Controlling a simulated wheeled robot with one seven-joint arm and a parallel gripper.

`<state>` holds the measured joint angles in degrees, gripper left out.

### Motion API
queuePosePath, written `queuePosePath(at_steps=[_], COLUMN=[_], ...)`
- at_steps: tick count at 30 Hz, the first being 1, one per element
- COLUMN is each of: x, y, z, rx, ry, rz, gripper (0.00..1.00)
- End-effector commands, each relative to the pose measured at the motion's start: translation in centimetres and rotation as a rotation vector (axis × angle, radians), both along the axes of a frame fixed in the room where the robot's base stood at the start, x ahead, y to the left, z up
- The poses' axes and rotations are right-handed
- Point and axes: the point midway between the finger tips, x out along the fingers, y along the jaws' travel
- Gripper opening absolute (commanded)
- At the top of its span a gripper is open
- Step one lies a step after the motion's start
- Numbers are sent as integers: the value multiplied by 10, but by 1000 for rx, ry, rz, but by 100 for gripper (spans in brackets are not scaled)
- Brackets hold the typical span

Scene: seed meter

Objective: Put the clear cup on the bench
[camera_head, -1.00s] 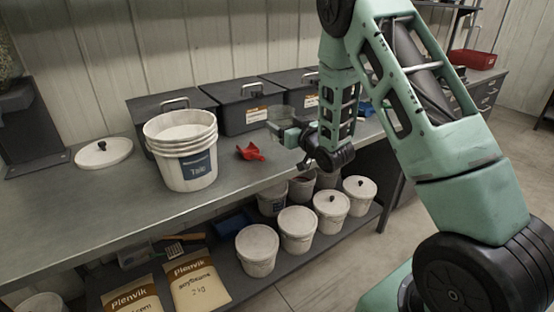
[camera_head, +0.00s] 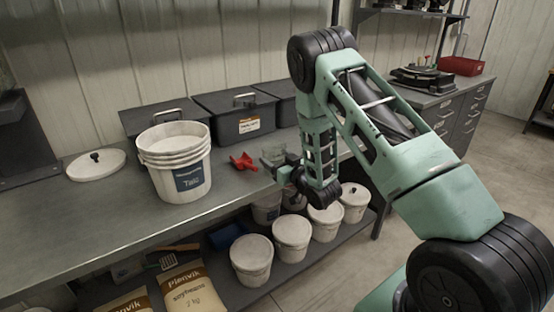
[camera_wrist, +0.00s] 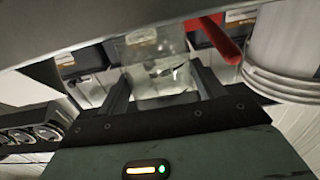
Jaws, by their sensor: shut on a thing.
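My gripper (camera_head: 284,165) is at the bench's front part, right of the red scoop. It is shut on the clear cup (camera_head: 273,155), which looks upright in the head view. In the wrist view the see-through cup (camera_wrist: 160,80) sits between the two dark fingers. The bench (camera_head: 110,210) is a long grey top along the wall. Whether the cup's base touches the bench or is above it I cannot tell. My arm hides part of the bench to the right.
A red scoop (camera_head: 244,162) lies just left of the cup. A stack of white buckets (camera_head: 178,170) stands further left, near a white lid (camera_head: 96,166). Dark cases (camera_head: 236,117) line the wall behind.

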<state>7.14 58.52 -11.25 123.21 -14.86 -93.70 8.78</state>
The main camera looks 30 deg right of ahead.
Motion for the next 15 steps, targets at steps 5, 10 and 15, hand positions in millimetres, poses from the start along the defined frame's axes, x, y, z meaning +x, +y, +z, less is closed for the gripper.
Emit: queuePosePath(at_steps=[5, 10, 15], x=[0, 0, 0], y=[0, 0, 0], z=[-3, -3, -2], rx=[0, 0, 0], ry=[1, 1, 1], rz=[0, 0, 0], gripper=[82, 90, 90])
